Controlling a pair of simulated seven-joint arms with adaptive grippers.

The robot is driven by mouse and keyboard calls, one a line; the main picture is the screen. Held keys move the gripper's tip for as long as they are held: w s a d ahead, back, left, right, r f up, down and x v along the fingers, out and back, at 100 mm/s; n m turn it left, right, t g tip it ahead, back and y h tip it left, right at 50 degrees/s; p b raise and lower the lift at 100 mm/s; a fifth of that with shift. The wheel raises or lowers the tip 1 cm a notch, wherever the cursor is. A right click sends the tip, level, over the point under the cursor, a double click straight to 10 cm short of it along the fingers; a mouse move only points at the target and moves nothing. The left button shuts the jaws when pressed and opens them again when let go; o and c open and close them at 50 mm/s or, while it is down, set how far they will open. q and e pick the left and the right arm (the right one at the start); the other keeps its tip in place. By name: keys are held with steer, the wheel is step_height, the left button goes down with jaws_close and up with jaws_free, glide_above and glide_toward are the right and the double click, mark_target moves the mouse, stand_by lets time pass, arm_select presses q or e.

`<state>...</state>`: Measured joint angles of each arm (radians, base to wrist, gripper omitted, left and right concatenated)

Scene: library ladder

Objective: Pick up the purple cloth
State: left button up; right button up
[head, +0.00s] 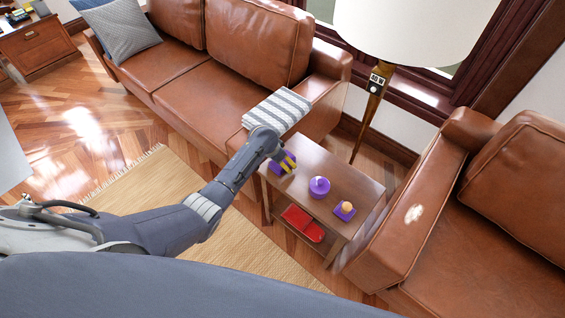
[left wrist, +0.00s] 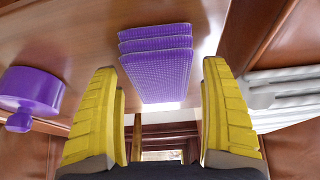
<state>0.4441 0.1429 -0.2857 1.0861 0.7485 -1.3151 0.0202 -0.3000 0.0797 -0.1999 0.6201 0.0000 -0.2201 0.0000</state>
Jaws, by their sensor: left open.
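The purple cloth (left wrist: 157,66) is a folded, layered, textured stack lying on the wooden side table (left wrist: 90,25). In the left wrist view it sits between and just beyond the yellow fingertips of my left gripper (left wrist: 160,85), which is open with nothing between its fingers. In the head view the cloth (head: 278,168) is partly hidden by my left gripper (head: 288,163), which is over the table's left end. The table top also shows in the head view (head: 302,190). My right gripper is in neither view.
A purple lidded pot (head: 319,186) and a small purple item with an orange ball (head: 344,210) stand on the table. A red object (head: 303,222) lies on the lower shelf. A striped folded blanket (head: 277,110) lies on the sofa arm beside the table. A floor lamp (head: 369,110) stands behind.

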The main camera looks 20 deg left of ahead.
arm_select(q)
steer(key=shift+x, duration=0.8)
steer(key=c, duration=1.3)
